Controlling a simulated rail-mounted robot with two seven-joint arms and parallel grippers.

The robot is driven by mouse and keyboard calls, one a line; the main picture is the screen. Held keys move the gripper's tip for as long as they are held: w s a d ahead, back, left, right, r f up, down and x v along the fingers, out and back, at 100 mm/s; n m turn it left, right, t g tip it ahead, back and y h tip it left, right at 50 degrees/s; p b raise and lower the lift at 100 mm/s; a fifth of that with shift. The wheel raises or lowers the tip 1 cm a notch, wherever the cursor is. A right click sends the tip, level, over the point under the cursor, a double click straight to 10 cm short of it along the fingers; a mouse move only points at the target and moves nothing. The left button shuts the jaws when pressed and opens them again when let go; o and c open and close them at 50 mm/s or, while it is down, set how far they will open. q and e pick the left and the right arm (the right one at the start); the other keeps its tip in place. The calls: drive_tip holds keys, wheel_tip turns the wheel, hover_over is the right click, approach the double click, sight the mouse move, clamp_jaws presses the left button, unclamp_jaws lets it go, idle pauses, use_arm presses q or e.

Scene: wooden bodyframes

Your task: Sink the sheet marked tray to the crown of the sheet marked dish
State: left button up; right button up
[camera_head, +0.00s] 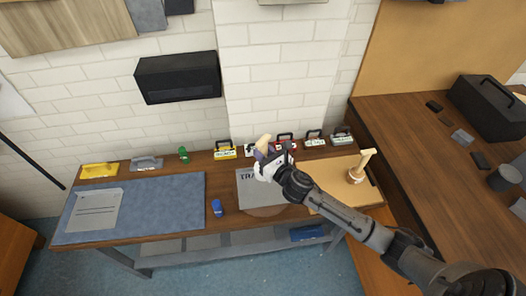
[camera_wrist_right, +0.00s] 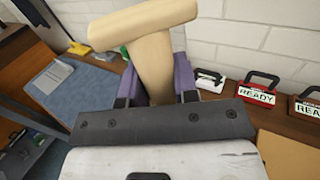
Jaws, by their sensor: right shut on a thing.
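A grey sheet (camera_head: 246,186) with lettering that starts "TRA" lies on the bench, partly hidden by my right gripper. A round brown form shows at its lower edge. Another grey sheet (camera_head: 95,210) with small unreadable print lies on the blue mat at the left; no dish marking can be read. My right gripper (camera_head: 264,154) is above the lettered sheet, shut on a pale wooden T-shaped mallet (camera_wrist_right: 150,55). In the right wrist view the mallet's handle stands between the purple fingers, its crosshead at the far end. My left gripper is not in view.
A second wooden mallet (camera_head: 357,170) stands on the tan board (camera_head: 335,190) at right. Several small signs with handles, one reading READY (camera_wrist_right: 258,94), line the wall. A blue bottle (camera_head: 217,208) stands between the blue mat (camera_head: 165,205) and the lettered sheet. The mat's right part is clear.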

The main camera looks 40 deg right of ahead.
drive_tip(key=shift+r, duration=0.1)
idle(0.3)
wheel_tip(320, 180, down, 10)
drive_tip(key=b, duration=0.7)
drive_tip(key=shift+r, duration=0.6)
clamp_jaws()
wheel_tip(320, 180, up, 9)
drive_tip(key=p, duration=0.9)
drive_tip(key=shift+f, duration=0.35)
